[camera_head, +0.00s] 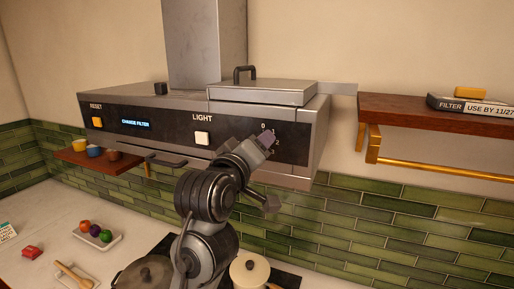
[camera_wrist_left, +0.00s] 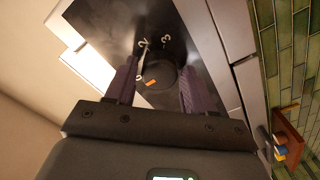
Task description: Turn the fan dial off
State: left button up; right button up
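The fan dial (camera_wrist_left: 159,76) is a round dark knob with an orange mark, set on the black panel of the range hood (camera_head: 180,128). In the left wrist view a 2 and a 3 show beside it; which number the mark points at I cannot tell. My left gripper (camera_head: 267,139) is at the right end of the hood's front, by the printed numbers. Its two purple fingers stand apart on either side of the dial in the left wrist view (camera_wrist_left: 160,88), with narrow gaps. In the head view the gripper hides the dial. My right gripper is not in view.
The hood front also carries a white light button (camera_head: 202,138), an orange reset button (camera_head: 97,122) and a lit display (camera_head: 135,124). A wooden shelf (camera_head: 410,112) with a brass rail (camera_head: 430,170) is at the right. Pots (camera_head: 249,269) stand below the hood.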

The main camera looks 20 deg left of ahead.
pick_arm(q)
jog(key=shift+o, duration=1.1)
jog(key=s+b, duration=0.3)
jog(key=s, duration=0.7)
jog(key=shift+s, duration=0.4)
jog(key=shift+a, duration=0.1)
